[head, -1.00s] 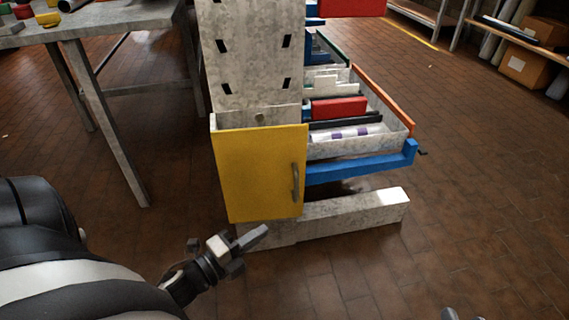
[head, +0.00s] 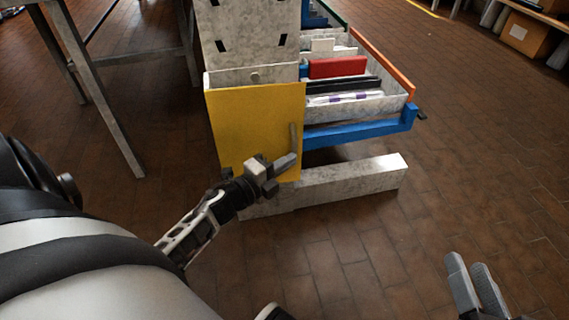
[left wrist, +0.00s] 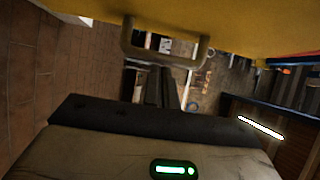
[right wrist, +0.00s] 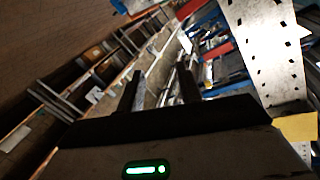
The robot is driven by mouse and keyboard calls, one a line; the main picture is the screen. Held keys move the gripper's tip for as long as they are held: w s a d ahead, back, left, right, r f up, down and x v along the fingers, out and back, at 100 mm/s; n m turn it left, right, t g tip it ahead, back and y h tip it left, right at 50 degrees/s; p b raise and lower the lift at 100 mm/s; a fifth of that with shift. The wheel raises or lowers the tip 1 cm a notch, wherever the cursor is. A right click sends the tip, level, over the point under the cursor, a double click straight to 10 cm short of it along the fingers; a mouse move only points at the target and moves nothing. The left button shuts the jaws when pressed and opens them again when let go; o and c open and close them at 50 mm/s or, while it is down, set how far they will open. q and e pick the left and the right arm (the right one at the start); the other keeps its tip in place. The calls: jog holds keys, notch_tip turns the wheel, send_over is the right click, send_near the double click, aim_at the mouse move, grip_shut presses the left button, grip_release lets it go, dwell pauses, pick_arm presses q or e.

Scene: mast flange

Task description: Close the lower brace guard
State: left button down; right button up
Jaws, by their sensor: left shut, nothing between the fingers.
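The yellow lower brace guard (head: 250,125) is a flat panel across the foot of the grey mast (head: 248,30). I cannot tell how far it stands off the mast. Its upright bar handle (head: 294,138) is near its right edge. The handle shows as a U-shaped bar in the left wrist view (left wrist: 165,58), under the yellow panel (left wrist: 215,18). My left gripper (head: 287,162) is shut and empty, its tips close to the handle's lower end. I cannot tell whether they touch. My right gripper (head: 478,285) is open and empty, low at the right, away from the guard.
A blue-framed drawer (head: 365,130) with files juts out right of the guard. A grey foot beam (head: 350,185) runs along the floor below it. A grey metal table (head: 105,110) stands at the left. The brick floor at the front right is clear.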

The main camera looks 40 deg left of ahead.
pick_arm(q)
jog(key=shift+w+a+n+y, duration=0.4)
jog(key=shift+w+n+y, duration=0.2)
jog(key=shift+w+y, duration=0.25)
pick_arm(e)
jog(key=shift+s+f, duration=0.15)
jog(key=shift+f, duration=0.1)
